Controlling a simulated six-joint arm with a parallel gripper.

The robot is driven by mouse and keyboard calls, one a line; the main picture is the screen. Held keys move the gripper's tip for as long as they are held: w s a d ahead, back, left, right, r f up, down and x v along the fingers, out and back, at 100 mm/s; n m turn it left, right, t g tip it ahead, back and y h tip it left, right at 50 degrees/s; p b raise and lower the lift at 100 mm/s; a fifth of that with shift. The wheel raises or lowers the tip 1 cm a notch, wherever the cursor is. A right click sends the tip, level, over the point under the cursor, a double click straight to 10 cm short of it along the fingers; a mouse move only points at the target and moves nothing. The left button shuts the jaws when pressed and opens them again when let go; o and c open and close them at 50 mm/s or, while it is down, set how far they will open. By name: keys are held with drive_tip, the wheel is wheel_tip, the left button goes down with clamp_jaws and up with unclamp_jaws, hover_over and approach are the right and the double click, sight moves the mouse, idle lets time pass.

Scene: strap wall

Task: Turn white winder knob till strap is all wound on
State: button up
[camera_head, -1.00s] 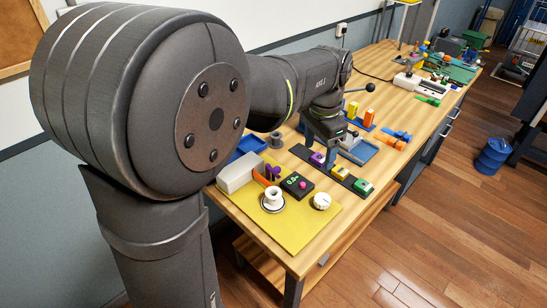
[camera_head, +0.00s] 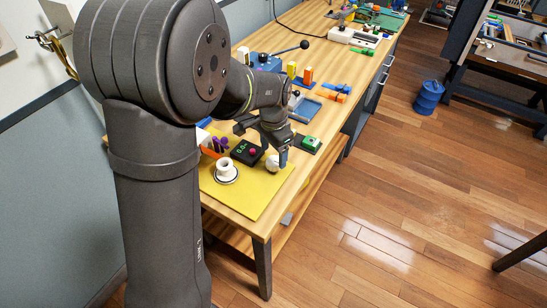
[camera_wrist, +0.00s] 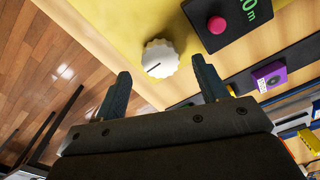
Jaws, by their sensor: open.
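The white winder knob (camera_head: 272,163) stands on the yellow board (camera_head: 240,203), near its right edge and partly hidden by my gripper in the head view. In the wrist view the ribbed knob (camera_wrist: 160,60) has a dark mark on its face. My gripper (camera_wrist: 161,68) is open and empty, with one finger on each side of the knob's picture; I cannot tell whether it touches. It also shows at the knob in the head view (camera_head: 280,160). A white spool (camera_head: 226,166) stands left of the knob. An orange strap (camera_head: 211,153) runs up to the spool.
A black display box (camera_head: 246,152) with green digits and a pink button (camera_wrist: 216,25) stands beside the knob. A green block (camera_head: 310,142) and a purple block (camera_wrist: 268,76) are nearby. Farther back are a blue tray (camera_head: 305,108) and orange blocks. The board's front is clear.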

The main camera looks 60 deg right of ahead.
sight(274, 161)
drive_tip(key=shift+f, duration=1.5)
drive_tip(key=shift+c, duration=0.2)
drive_tip(key=c, duration=1)
drive_tip(key=shift+o, duration=0.2)
drive_tip(key=n, duration=0.9)
drive_tip(key=shift+n, duration=0.3)
drive_tip(key=n, duration=0.4)
drive_tip(key=shift+n, duration=2.5)
